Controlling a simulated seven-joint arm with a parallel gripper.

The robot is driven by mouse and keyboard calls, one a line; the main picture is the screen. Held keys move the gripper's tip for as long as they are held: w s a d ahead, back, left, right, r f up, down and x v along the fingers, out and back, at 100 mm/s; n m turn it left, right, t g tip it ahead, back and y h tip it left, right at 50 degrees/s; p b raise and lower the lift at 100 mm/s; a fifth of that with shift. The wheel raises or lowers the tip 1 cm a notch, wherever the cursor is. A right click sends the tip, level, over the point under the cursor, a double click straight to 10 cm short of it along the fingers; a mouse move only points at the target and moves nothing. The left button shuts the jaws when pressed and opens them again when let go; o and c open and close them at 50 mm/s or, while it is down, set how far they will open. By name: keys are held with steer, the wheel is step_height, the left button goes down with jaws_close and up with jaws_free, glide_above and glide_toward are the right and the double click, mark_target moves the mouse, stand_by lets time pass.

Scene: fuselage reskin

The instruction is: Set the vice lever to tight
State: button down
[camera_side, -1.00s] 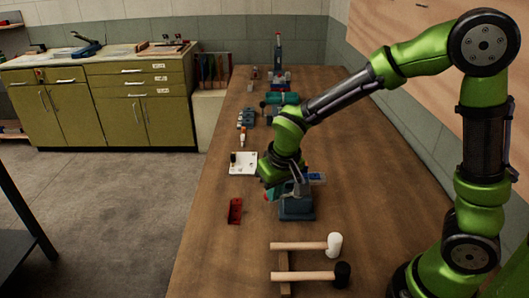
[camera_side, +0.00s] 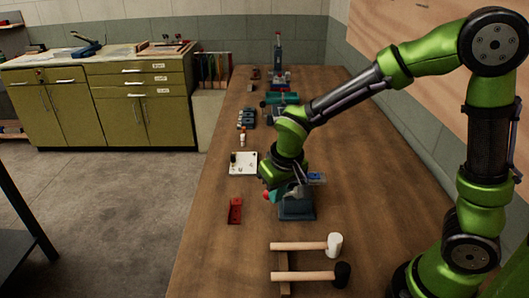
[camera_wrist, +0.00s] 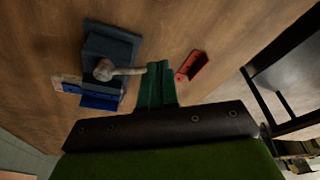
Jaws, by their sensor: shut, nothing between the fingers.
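The blue-grey vice (camera_side: 297,208) stands on the wooden bench, below and to the right of my gripper. In the wrist view the vice (camera_wrist: 108,48) is at upper left, with a brighter blue part (camera_wrist: 100,101) at its lower end. Its pale grey lever (camera_wrist: 125,71) has a rounded hub over the vice body and points right towards my fingers. My gripper (camera_wrist: 158,68) has its green fingers shut with nothing between them. The fingertips are beside the lever's free end; I cannot tell whether they touch. In the side view my gripper (camera_side: 272,195) partly hides the lever.
A red bracket (camera_side: 235,210) lies left of the vice, close to my fingers in the wrist view (camera_wrist: 192,66). Two mallets (camera_side: 305,246) lie on a rack in front. A white plate (camera_side: 243,163) and several tools lie farther back.

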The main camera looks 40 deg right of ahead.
steer(key=s+v, duration=0.1)
steer(key=v, duration=1)
steer(key=shift+s+a, duration=0.25)
steer(key=shift+s, duration=0.05)
steer(key=s+d+r+m+t+y, duration=0.1)
steer(key=s+d+r+t+y, duration=0.1)
steer(key=s, duration=0.7)
steer(key=shift+s+d+r+m+t+y, duration=0.15)
steer(key=shift+d+r+m+t+y, duration=0.25)
steer(key=shift+d+t, duration=0.85)
